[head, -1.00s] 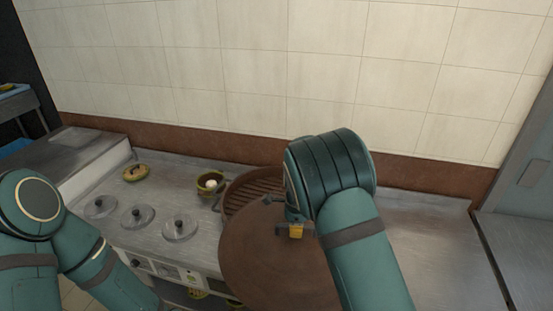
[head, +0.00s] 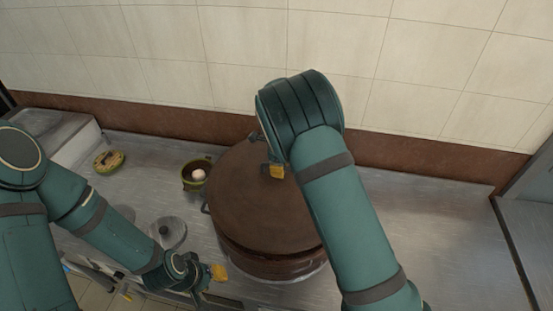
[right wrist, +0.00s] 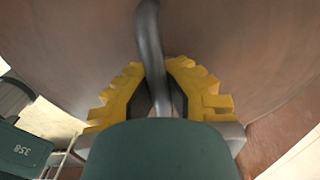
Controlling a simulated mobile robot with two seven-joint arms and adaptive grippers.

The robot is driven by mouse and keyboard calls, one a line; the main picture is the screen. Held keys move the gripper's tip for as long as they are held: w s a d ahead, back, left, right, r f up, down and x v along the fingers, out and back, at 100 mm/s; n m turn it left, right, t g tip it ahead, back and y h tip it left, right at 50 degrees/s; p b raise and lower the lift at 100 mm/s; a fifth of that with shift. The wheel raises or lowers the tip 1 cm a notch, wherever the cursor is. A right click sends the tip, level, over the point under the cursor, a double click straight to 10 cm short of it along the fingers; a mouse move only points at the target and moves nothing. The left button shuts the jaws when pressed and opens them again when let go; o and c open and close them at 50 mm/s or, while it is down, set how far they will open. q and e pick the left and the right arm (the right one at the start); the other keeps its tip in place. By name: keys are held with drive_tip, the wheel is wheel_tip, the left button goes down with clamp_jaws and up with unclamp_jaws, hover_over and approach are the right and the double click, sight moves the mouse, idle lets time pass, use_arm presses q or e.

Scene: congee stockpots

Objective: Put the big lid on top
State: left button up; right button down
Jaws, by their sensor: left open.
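The big brown round lid (head: 245,205) lies roughly level over the big brown pot (head: 275,268) and hides its opening. Only the pot's lower front side and a side handle show. I cannot tell whether the lid touches the rim all round. My right gripper (head: 274,170) is at the lid's far side, shut on its handle. In the right wrist view the yellow fingers (right wrist: 157,80) close around the dark curved lid handle (right wrist: 149,40), with the lid's brown surface (right wrist: 235,45) behind. My left gripper (head: 217,273) is open and empty, left of the pot near the counter's front edge.
A small green pot (head: 196,174) with a pale round thing inside stands left of the big pot. A yellow-green round item (head: 109,161) lies further left. A small metal lid (head: 168,232) is by my left forearm. The counter (head: 420,220) on the right is clear.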

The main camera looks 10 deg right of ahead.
sight(278, 182)
drive_tip(key=shift+w+f, duration=0.15)
drive_tip(key=shift+f, duration=0.05)
drive_tip(key=shift+f+b, duration=0.7)
drive_tip(key=shift+b, duration=0.05)
drive_tip(key=shift+f+b, duration=1.55)
drive_tip(key=shift+f, duration=0.45)
drive_tip(key=shift+a+p, duration=0.1)
drive_tip(key=shift+p, duration=0.35)
drive_tip(key=shift+f+b, duration=0.55)
drive_tip(key=shift+f, duration=0.4)
drive_tip(key=c, duration=1.4)
unclamp_jaws()
drive_tip(key=shift+s, duration=0.2)
